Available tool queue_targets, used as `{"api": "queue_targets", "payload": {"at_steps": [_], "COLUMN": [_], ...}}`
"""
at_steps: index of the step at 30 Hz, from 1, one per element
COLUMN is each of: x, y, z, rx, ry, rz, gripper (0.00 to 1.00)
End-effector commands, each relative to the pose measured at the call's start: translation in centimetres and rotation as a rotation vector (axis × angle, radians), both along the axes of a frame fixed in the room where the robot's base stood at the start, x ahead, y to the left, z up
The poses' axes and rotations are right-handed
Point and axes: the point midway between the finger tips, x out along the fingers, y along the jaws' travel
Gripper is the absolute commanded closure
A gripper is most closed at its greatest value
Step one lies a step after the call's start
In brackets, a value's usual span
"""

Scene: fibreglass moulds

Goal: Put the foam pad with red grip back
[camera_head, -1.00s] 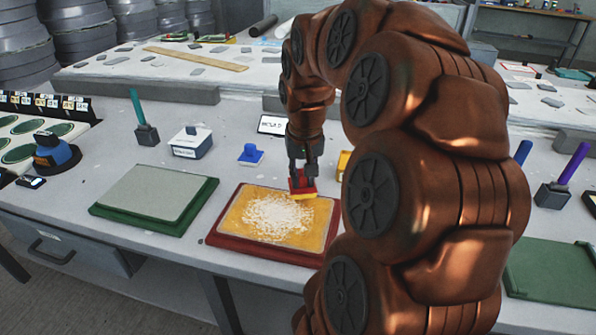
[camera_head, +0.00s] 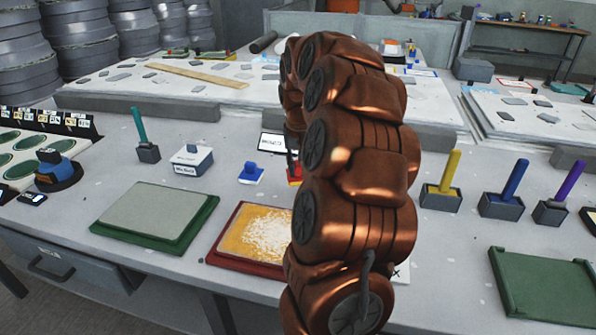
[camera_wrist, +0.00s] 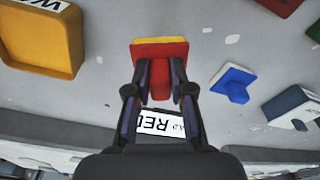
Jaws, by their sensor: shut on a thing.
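The foam pad with red grip (camera_wrist: 160,52) has a yellow rim and a red block. My gripper (camera_wrist: 159,78) is shut on its red grip in the wrist view, with a finger on each side. In the head view the pad (camera_head: 294,180) shows only in part beside my arm, to the right of the foam pad with blue grip (camera_head: 250,174). The blue one also shows in the wrist view (camera_wrist: 234,84). My arm hides most of my gripper in the head view. I cannot tell whether the held pad touches the table.
A white label card (camera_wrist: 168,125) lies near my fingers. A yellow box (camera_wrist: 42,38) is at the wrist view's upper left. A red-framed mould (camera_head: 235,258) with orange and white surface and a green-framed mould (camera_head: 155,215) stand in front. Holders with coloured handles (camera_head: 441,197) stand at right.

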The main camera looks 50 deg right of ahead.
Motion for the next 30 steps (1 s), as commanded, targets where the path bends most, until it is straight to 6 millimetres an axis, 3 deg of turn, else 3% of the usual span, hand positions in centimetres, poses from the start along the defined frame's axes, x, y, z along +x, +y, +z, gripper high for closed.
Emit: {"api": "queue_targets", "payload": {"at_steps": [9,14,21,30], "x": [1.8,1.8,1.7,1.8], "y": [-1.7,-1.8,-1.7,-1.8], "z": [-0.2,-0.9,-3.6,-3.9], "rx": [0.001,0.001,0.002,0.000], "ry": [0.001,0.001,0.002,0.000], "rz": [-0.001,-0.001,0.000,-0.001], "gripper": [1.00,1.00,1.00,1.00]}}
